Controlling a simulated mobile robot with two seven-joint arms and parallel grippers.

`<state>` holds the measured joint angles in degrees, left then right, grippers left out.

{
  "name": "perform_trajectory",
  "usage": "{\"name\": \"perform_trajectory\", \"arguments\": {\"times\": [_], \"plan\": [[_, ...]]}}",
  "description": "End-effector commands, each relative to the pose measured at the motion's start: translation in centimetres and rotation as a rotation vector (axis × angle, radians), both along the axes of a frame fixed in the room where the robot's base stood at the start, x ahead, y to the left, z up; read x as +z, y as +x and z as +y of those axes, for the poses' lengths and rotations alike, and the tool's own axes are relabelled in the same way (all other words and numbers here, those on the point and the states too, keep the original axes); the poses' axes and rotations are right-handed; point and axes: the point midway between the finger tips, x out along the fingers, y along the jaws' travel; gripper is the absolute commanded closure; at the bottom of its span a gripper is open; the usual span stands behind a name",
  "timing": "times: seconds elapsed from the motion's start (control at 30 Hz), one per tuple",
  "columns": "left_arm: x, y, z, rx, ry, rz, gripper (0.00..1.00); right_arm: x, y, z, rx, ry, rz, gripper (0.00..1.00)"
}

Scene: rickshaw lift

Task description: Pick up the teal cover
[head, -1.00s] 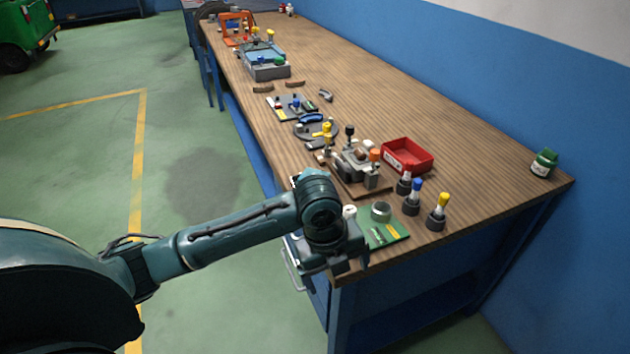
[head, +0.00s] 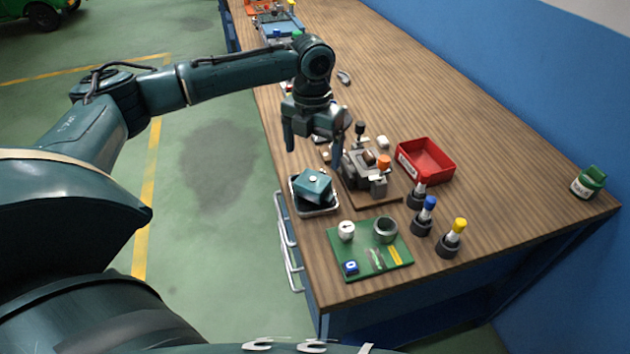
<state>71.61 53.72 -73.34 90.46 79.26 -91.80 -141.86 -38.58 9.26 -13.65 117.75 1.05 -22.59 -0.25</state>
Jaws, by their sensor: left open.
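The teal cover (head: 313,183) is a small box-like piece with a light round spot on top. It sits tilted in a dark tray with a pale rim (head: 316,211) at the table's left edge. My left gripper (head: 312,158) is open and empty, pointing down above and just behind the tray, apart from the cover. Its right finger is close to the grey fixture (head: 370,178). My right gripper is not in view.
A green board (head: 345,238) with a ring and small parts lies in front of the tray. A red bin (head: 425,160) and several capped markers (head: 428,215) stand to the right. A green bottle (head: 588,182) is at the far right.

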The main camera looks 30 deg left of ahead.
Motion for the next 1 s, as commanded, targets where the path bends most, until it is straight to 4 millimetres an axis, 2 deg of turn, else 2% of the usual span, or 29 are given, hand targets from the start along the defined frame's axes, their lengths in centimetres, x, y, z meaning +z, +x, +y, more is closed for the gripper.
{"name": "perform_trajectory", "arguments": {"times": [0.1,0.37,0.63,0.93,1.0], "plan": [[-1.9,0.0,-0.1,-0.001,0.000,0.002,0.13,-0.3,-0.2,0.0,0.001,-0.001,0.009,0.38],[-3.9,-0.1,-0.1,-0.001,0.001,0.001,0.13,-0.1,-0.1,0.0,0.000,-0.003,0.009,0.38],[-7.7,-0.2,-0.1,-0.002,0.000,0.001,0.13,0.3,0.3,-0.3,-0.007,-0.007,0.002,0.38],[-8.2,-0.1,-0.1,-0.002,-0.001,-0.002,0.13,0.3,0.5,-0.5,-0.012,-0.008,0.001,0.38],[-8.2,-0.1,-0.1,-0.001,-0.001,-0.001,0.18,0.3,0.5,-0.4,-0.013,-0.007,0.002,0.38]]}}
